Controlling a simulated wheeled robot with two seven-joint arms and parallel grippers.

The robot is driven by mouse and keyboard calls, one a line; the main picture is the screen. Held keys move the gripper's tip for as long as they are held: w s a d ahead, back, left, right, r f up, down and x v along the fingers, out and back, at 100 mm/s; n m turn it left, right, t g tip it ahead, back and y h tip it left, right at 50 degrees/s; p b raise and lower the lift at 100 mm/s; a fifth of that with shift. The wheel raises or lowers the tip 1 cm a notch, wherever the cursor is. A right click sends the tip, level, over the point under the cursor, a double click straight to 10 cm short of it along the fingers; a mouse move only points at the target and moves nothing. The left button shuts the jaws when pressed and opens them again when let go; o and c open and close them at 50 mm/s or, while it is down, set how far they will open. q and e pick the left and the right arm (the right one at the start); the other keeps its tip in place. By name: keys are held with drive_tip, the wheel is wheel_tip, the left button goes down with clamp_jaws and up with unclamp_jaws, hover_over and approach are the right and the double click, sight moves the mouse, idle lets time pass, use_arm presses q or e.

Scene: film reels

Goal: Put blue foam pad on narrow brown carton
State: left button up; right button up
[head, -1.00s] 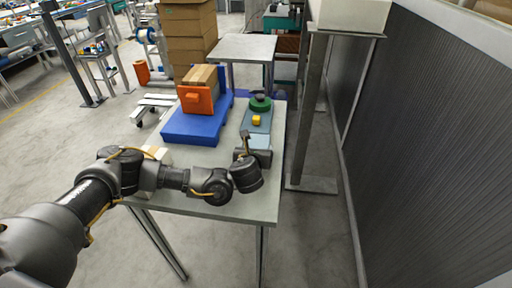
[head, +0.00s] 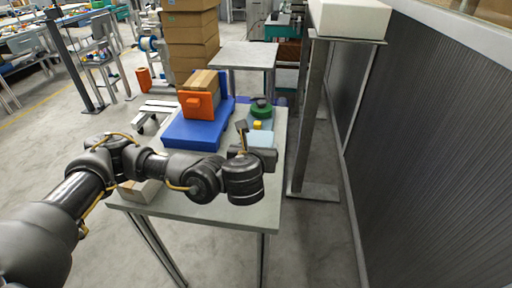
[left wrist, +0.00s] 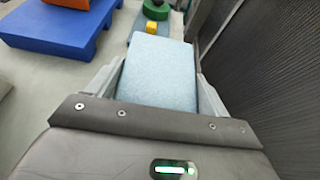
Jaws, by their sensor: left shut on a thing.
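The blue foam pad (head: 262,139) is a pale blue block between the fingers of my left gripper (head: 255,146), over the right side of the grey table. In the left wrist view the foam pad (left wrist: 157,72) fills the space between the two fingers, and my left gripper (left wrist: 157,82) is shut on it. A brown carton (head: 204,79) with a lighter strip on top stands behind an orange bin on a blue platform, left of the gripper. I cannot be sure it is the narrow one. My right gripper is not in view.
The blue platform (head: 196,133) and orange bin (head: 199,104) stand on the table (head: 235,212). A green reel (head: 261,110) and yellow block (head: 258,125) lie beyond the pad. A pale box lies under my left arm. A metal stand (head: 308,130) rises right of the table.

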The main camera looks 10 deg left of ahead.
use_arm(q)
drive_tip(key=v, duration=0.5)
drive_tip(key=shift+w+d+r, duration=0.1)
drive_tip(key=shift+d, duration=0.15)
